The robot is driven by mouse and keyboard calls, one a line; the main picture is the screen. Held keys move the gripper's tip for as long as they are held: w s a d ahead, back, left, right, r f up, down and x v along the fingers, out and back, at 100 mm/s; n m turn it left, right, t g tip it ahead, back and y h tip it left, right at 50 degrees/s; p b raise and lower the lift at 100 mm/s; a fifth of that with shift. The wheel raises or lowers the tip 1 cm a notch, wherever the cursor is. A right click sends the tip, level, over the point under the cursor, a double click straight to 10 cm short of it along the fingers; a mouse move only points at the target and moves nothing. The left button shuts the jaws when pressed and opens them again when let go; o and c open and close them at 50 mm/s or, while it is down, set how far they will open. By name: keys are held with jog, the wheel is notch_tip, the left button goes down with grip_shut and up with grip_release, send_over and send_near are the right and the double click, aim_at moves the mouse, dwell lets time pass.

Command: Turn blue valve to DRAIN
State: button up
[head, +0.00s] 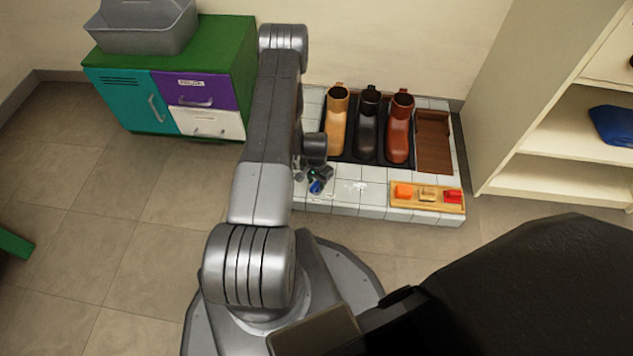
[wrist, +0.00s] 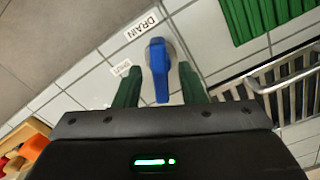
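The blue valve (wrist: 158,68) shows in the wrist view, a blue lever on a round grey base on white tiles. Its handle points down in the picture, toward my gripper. In the head view the valve (head: 316,187) is a small blue spot beside my gripper, which is partly hidden by my arm.
Several boots (head: 368,125) stand in a dark tray behind the valve. A wooden tray (head: 428,207) with orange, tan and red pieces sits at the platform's right front. In the wrist view, a metal rack (wrist: 290,85) and a green ribbed mat (wrist: 262,15) are at the right.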

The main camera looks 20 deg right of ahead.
jog(key=shift+c, duration=0.5)
grip_shut()
jog(key=shift+n, duration=0.3)
jog(key=shift+f+n+b, duration=0.1)
jog(key=shift+n+b, duration=0.7)
jog(key=shift+b, duration=0.05)
jog(key=shift+n+b, duration=0.65)
jog(key=shift+n, duration=1.05)
jog(key=shift+o, duration=0.5)
grip_release()
jog(key=shift+r, duration=0.25)
